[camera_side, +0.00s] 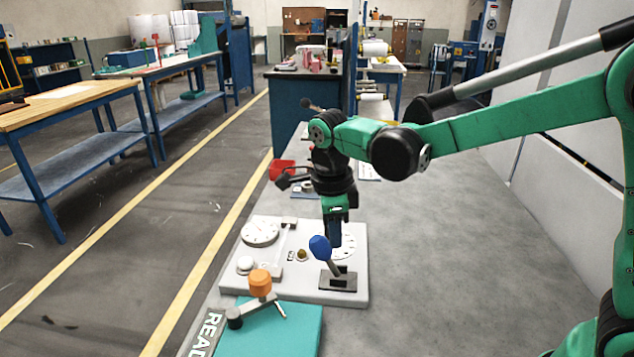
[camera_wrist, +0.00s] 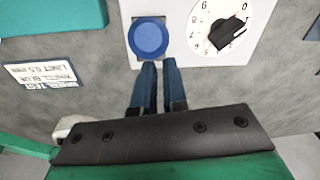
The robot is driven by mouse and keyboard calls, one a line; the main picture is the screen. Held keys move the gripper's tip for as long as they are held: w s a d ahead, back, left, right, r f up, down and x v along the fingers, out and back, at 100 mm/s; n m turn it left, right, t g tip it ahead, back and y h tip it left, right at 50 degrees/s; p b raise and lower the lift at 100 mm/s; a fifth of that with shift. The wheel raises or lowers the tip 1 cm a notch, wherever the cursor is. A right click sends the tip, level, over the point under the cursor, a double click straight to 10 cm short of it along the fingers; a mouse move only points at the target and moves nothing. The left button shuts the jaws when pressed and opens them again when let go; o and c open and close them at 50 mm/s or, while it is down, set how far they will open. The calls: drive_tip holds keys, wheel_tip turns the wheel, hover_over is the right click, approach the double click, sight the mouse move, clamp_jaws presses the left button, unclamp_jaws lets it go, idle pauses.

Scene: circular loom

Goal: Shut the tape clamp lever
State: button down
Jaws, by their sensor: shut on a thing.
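A lever with a blue knob (camera_side: 320,248) stands tilted to the left on a black slotted base (camera_side: 338,282) at the front right of a white panel. In the wrist view its round blue knob (camera_wrist: 147,38) shows from above, just beyond my fingertips. My gripper (camera_side: 334,240) points down right behind the knob. Its blue fingers (camera_wrist: 158,66) are close together, shut at the lever; the exact contact is hidden. No label naming the tape clamp lever can be read.
The white panel (camera_side: 225,283) also carries dials, among them a black pointer knob (camera_wrist: 228,33), and a white button (camera_side: 245,264). The grey bench (camera_side: 450,270) is clear to the right.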

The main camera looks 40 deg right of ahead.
drive_tip(key=shift+w+a+f+y, duration=0.1)
drive_tip(key=shift+w+a+y, duration=0.2)
drive_tip(key=shift+a, duration=0.25)
drive_tip(key=s+d+r, duration=0.2)
drive_tip(key=s+d, duration=0.1)
drive_tip(key=d, duration=0.1)
drive_tip(key=w+a+r, duration=0.5)
drive_tip(key=r, duration=0.2)
drive_tip(key=shift+a, duration=0.2)
drive_tip(key=s+d+f+n+t, duration=0.2)
drive_tip(key=s+n, duration=0.3)
drive_tip(key=n, duration=0.7)
drive_tip(key=s+d+f+n+t, duration=0.2)
drive_tip(key=s+d+n+t, duration=0.2)
drive_tip(key=n, duration=0.9)
drive_tip(key=shift+s+d+f+t+y, duration=0.35)
drive_tip(key=shift+s+t, duration=0.25)
drive_tip(key=shift+s, duration=0.4)
